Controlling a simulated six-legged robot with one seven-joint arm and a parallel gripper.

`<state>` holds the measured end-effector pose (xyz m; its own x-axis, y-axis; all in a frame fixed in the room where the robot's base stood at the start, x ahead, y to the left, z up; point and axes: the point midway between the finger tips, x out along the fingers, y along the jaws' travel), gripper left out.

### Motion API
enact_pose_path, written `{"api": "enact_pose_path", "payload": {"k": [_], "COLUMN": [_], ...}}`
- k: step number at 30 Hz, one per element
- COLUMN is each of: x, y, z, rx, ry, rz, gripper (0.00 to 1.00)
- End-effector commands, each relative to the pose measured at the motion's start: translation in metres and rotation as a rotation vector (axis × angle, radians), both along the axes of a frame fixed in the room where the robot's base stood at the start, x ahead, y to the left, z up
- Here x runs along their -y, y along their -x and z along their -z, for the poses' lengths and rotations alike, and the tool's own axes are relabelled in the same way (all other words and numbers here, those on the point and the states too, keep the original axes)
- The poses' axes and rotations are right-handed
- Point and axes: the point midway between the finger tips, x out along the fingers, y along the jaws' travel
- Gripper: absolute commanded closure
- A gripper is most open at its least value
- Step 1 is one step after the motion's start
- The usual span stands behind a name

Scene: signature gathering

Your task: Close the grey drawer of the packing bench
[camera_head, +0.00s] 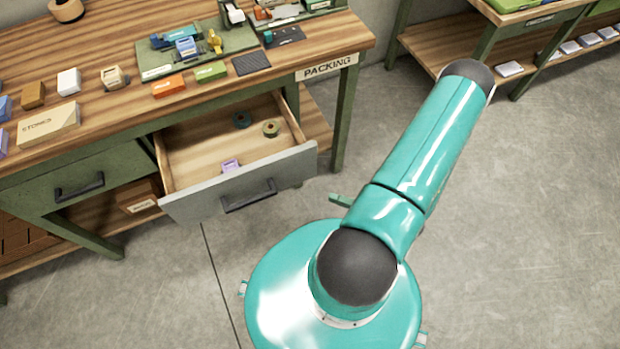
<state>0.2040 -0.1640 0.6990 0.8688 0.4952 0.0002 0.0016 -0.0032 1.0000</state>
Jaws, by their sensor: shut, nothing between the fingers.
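The grey drawer (290,168) of the packing bench (340,32) stands pulled out, with its wooden inside open to view. Its grey front has a dark bar handle (249,196). Inside lie a dark green roll (242,120), a tan-green roll (270,129) and a small purple item (230,166) close to the front. My turquoise arm reaches up to the right of the drawer, apart from it in the picture. My gripper is not in view.
A green drawer (80,182) left of the grey one is shut. The bench top holds blocks, a "STONES" box (48,124) and green trays (196,58). Another shelved bench (530,50) stands at upper right. Concrete floor (540,200) is clear at right.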

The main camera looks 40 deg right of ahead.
Motion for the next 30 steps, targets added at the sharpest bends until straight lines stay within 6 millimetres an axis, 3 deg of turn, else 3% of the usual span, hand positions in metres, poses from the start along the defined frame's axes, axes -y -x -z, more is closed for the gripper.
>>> {"api": "enact_pose_path", "payload": {"k": [5,17,24,30], "x": [-0.011,-0.05,-0.041,-0.039], "y": [-0.017,-0.085,-0.117,-0.124], "z": [-0.001,-0.001,-0.001,-0.001], "rx": [0.001,0.003,0.002,0.001], "ry": [-0.001,0.001,0.005,0.004], "rz": [-0.005,-0.008,-0.007,-0.007], "gripper": [1.0,1.0,1.0,1.0]}}
